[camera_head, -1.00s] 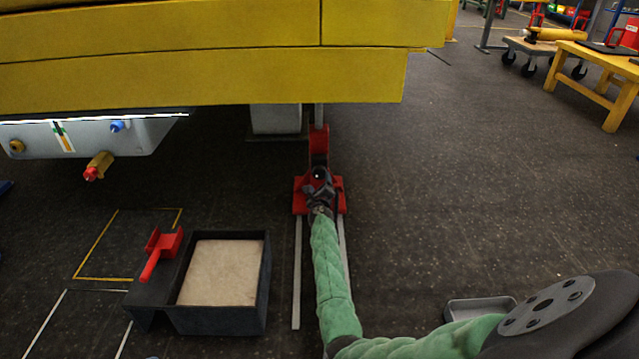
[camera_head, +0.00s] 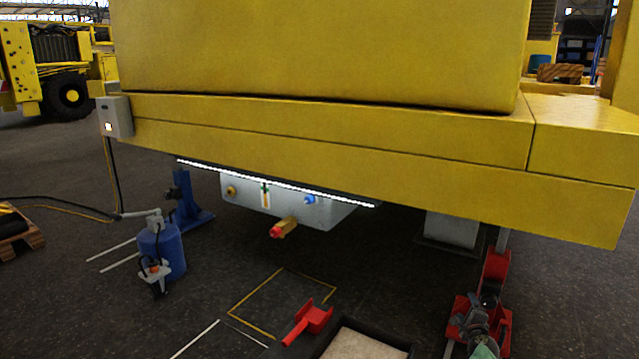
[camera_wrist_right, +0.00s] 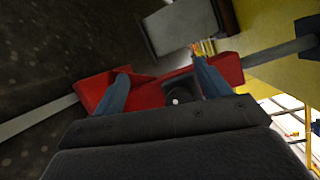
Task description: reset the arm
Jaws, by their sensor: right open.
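My right gripper (camera_head: 488,300) is at the lower right of the head view, low in front of a red stand (camera_head: 497,268) under the yellow boom (camera_head: 330,125). In the right wrist view, its two blue-grey fingers (camera_wrist_right: 163,86) are spread apart in front of the red stand (camera_wrist_right: 152,95). No held object shows between them. A dark round part lies just beyond the fingers. I cannot tell whether the fingers touch the stand. Most of my right arm is below the head view's edge. My left gripper is in neither view.
A grey box (camera_head: 318,208) with a lit strip hangs under the boom. A red tool (camera_head: 308,320) lies beside a dark tray (camera_head: 335,331) on the floor. A blue drum (camera_head: 165,250) and a blue stand (camera_head: 187,205) stand at left.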

